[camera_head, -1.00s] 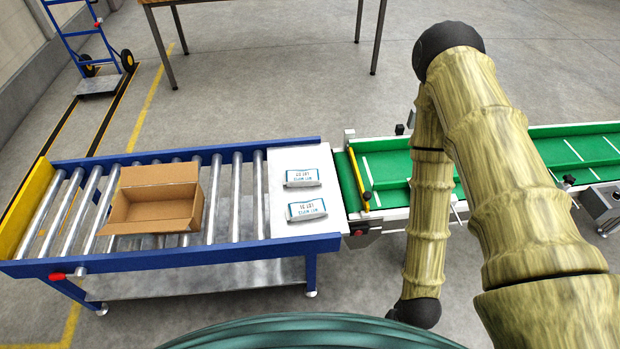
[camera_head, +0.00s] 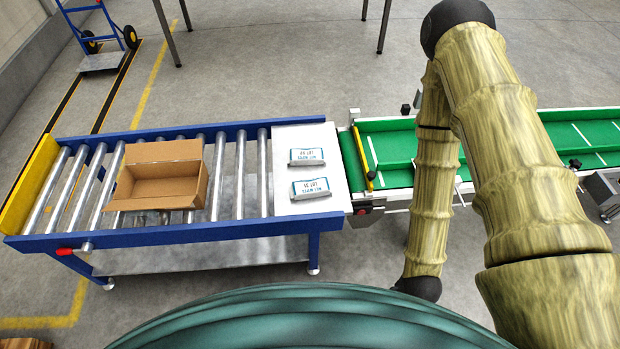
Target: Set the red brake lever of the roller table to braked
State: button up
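The red brake lever (camera_head: 66,251) is on the near side rail of the roller table (camera_head: 180,238), toward its left end. Its red grip lies roughly level along the rail, beside a round metal pivot. The roller table has a blue frame and metal rollers. My arm is at the right of the picture, bent, and reaches down in front of the green conveyor. My gripper is not visible. The lever stands far to the left of my arm.
An open cardboard box (camera_head: 160,184) sits on the rollers. Two labelled packets (camera_head: 311,188) lie on the white plate (camera_head: 332,205) at the table's right end. A green belt conveyor (camera_head: 390,141) adjoins it. A blue hand truck (camera_head: 100,50) stands at the back left. Floor shows in front of the table.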

aim_at(87, 248)
jog(key=u, duration=2.95)
jog(key=k, duration=0.4)
jog(key=u, duration=0.1)
jog(key=i, duration=0.4)
